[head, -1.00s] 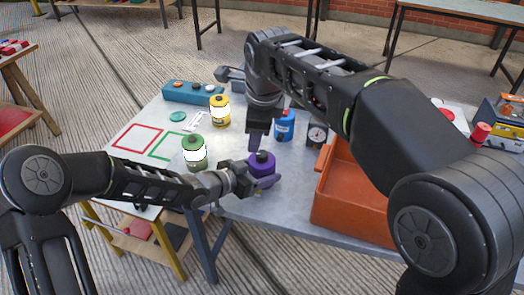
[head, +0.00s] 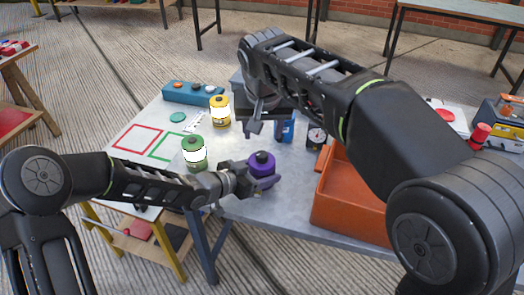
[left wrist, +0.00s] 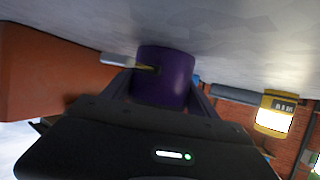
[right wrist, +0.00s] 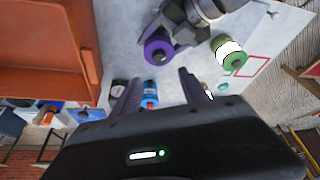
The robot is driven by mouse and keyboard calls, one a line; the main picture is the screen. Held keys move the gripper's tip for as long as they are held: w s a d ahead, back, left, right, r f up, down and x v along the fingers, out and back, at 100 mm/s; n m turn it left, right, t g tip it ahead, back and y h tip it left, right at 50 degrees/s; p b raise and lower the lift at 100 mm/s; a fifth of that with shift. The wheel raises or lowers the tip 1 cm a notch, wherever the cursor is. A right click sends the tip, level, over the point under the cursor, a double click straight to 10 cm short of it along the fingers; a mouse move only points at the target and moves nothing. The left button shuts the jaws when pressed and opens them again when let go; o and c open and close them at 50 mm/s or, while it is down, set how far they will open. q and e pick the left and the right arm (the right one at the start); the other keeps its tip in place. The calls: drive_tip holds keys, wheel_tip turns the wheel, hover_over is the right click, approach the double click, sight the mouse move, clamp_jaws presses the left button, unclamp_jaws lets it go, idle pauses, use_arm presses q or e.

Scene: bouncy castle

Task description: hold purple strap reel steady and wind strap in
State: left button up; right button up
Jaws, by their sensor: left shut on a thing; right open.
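The purple strap reel (head: 262,165) is upright at the near edge of the grey table, with a dark knob on top. My left gripper (head: 252,178) is shut on its side. In the left wrist view the reel (left wrist: 165,75) sits between the fingers, with a small yellowish-dark slot and a pale strip at its side. My right gripper (head: 260,124) is open and empty, above the table behind the reel and beside the blue can (head: 285,130). In the right wrist view the reel (right wrist: 158,48) lies beyond the open fingers. How much strap is out cannot be told.
An orange bin (head: 340,205) stands right of the reel, with a round gauge (head: 317,137) behind it. A green-lidded can (head: 194,153) and a yellow can (head: 220,112) stand to the left. A blue box (head: 193,92) lies at the back. Red and green outlines mark the left tabletop.

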sight(262, 154)
drive_tip(key=x, duration=1.2)
drive_tip(key=shift+c, duration=0.4)
clamp_jaws()
